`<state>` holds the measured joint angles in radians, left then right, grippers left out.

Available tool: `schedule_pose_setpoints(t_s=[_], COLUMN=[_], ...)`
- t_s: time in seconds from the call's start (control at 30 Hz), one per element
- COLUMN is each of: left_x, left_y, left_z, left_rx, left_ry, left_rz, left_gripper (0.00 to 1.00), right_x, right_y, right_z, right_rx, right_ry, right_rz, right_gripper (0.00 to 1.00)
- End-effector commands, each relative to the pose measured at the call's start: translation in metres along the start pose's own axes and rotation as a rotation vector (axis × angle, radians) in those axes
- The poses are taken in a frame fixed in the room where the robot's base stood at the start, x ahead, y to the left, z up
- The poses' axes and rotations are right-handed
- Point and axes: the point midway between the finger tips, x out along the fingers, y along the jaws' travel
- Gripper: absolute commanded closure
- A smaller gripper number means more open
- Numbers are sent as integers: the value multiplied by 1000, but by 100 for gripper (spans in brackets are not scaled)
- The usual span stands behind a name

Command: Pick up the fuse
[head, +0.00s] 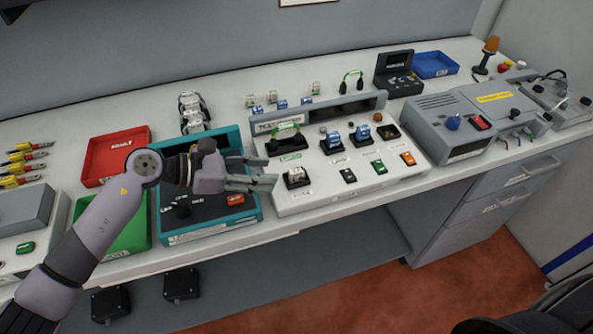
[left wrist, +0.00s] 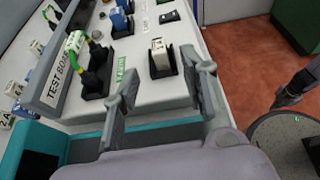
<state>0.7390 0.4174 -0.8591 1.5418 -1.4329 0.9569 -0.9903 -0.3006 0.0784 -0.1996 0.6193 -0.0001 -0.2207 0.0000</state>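A small white block, which looks like a fuse, sits upright in a black holder at the front left of the test board (head: 330,195). This fuse (head: 296,175) also shows in the left wrist view (left wrist: 160,55). My left gripper (head: 268,173) is open and empty, just left of the fuse in the head view. In the left wrist view its fingers (left wrist: 162,68) are spread, with the fuse ahead between their tips, not touching. What looks like my right gripper (left wrist: 288,99) is small and dark at the right of the left wrist view; its fingers are unclear.
A green-and-yellow jumper (head: 286,133) in a black holder stands behind the fuse. Blue plug-in parts (head: 333,139) stand to its right. A teal-rimmed tray (head: 205,237) lies under my left gripper. Red (head: 117,154) and green (head: 125,237) bins stand left. Small white and blue parts (head: 282,104) line the back.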

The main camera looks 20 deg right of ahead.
Motion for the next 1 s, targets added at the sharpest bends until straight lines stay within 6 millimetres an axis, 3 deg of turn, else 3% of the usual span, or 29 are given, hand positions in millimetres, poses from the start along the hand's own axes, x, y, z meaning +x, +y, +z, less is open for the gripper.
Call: schedule_pose_setpoints(t_s=[0.2, 0.33, 0.63, 1.0], left_x=[29, 46, 51, 50], left_y=[0, 0, 1, 1], left_z=[8, 5, 2, 3], left_rx=[-3, -3, 0, 0], left_ry=[-2, -2, 0, -1], left_rz=[-3, -1, 0, 0], left_gripper=[60, 60, 60, 85], right_x=[-21, -24, -23, -23], right_y=[1, 1, 1, 2], right_z=[-3, -4, -4, -4], right_rx=[0, 0, 0, -1], right_ry=[3, 3, 4, 3], right_rz=[0, 1, 1, 1], right_gripper=[100, 100, 100, 100])
